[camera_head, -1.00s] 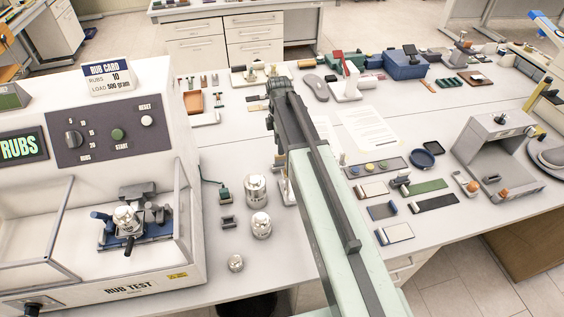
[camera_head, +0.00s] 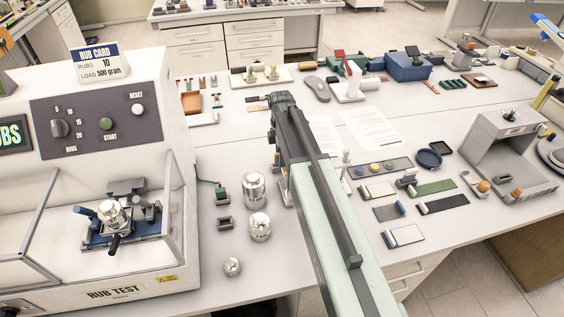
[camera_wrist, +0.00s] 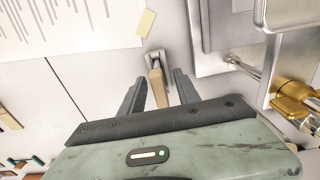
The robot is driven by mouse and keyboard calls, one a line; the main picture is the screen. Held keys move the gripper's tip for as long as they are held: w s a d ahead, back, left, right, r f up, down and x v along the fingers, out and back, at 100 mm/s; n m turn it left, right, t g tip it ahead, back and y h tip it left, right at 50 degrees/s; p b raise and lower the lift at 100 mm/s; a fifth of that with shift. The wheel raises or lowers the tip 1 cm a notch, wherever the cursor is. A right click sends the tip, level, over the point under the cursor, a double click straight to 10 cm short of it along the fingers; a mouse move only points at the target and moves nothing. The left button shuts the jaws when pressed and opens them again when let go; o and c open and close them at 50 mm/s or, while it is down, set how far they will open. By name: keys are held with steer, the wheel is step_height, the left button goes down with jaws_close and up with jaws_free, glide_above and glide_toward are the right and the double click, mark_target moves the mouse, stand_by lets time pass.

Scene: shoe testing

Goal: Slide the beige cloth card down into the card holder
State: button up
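In the wrist view a narrow tan strip, which looks like the beige cloth card (camera_wrist: 158,88), stands between my fingers, seen nearly edge-on. Just beyond it is a small pale grey metal bracket, apparently the card holder (camera_wrist: 155,57); whether the strip sits inside it or in front of it I cannot tell. My gripper (camera_wrist: 158,78) has its two dark fingers spread, with a visible gap on each side of the strip. In the head view my own arm hides the gripper and what lies beneath it.
A brass-and-steel fixture (camera_wrist: 290,98) is close on the right in the wrist view. A printed sheet (camera_wrist: 70,22) lies at upper left, with a small cream piece (camera_wrist: 146,23) nearby. In the head view the rub tester (camera_head: 100,262) stands left, with metal weights (camera_head: 260,227) beside it.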

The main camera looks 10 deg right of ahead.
jaws_close()
step_height(320, 180, up, 10)
steer(key=p, duration=1)
steer(key=shift+r, duration=0.15)
steer(key=shift+r, duration=0.1)
